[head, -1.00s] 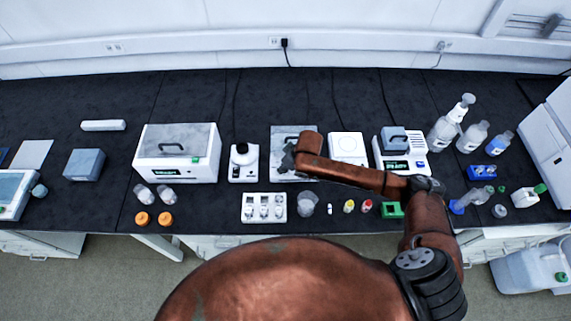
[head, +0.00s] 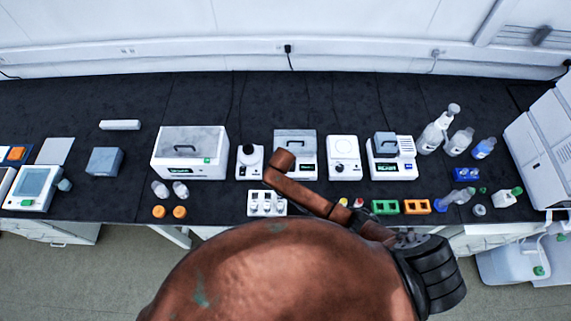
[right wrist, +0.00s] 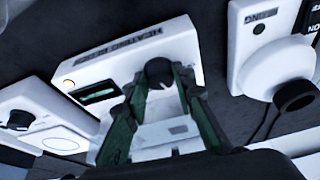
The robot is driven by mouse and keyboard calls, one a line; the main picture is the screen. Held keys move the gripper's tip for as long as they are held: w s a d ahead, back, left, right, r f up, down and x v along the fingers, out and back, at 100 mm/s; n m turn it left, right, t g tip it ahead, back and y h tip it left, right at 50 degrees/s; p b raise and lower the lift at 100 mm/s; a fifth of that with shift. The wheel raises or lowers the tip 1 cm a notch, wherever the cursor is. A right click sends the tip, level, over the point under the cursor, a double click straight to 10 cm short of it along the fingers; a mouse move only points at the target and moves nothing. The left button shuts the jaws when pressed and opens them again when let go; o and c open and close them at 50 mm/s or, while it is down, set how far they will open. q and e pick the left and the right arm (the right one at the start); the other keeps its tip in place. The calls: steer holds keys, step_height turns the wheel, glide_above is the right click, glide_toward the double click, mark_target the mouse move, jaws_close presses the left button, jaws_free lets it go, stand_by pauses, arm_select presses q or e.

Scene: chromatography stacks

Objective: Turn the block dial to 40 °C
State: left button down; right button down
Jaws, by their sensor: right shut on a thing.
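The heating block (head: 306,152) is a white unit with a grey top in the middle of the bench in the head view. My right arm hides part of its front. In the right wrist view, the block (right wrist: 184,48) shows upside down, with a small green-lit display (right wrist: 97,96) whose reading is too small to tell. Its black dial (right wrist: 159,72) has a pale pointer mark. My right gripper (right wrist: 160,80) has its two fingers on either side of the dial, shut on it. In the head view its fingers are hidden behind my arm. My left gripper is not in view.
A white unit with a black cup (head: 249,160) stands close left of the block. A white unit with a round plate (head: 343,156) stands close right. A vial rack (head: 267,203) and small capped vials stand in front. Bottles stand farther right.

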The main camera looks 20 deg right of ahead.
steer(key=shift+a+m+h+p, duration=0.2)
steer(key=shift+m+h+p, duration=0.1)
steer(key=shift+m, duration=0.7)
steer(key=shift+m+g+h, duration=0.3)
steer(key=shift+m+g, duration=0.1)
steer(key=shift+m, duration=0.5)
steer(key=shift+w+m+g+h+b, duration=0.2)
steer(key=shift+m+g+h+b, duration=0.3)
steer(key=shift+m, duration=1.4)
steer(key=c, duration=1.6)
jaws_free()
step_height(320, 180, up, 10)
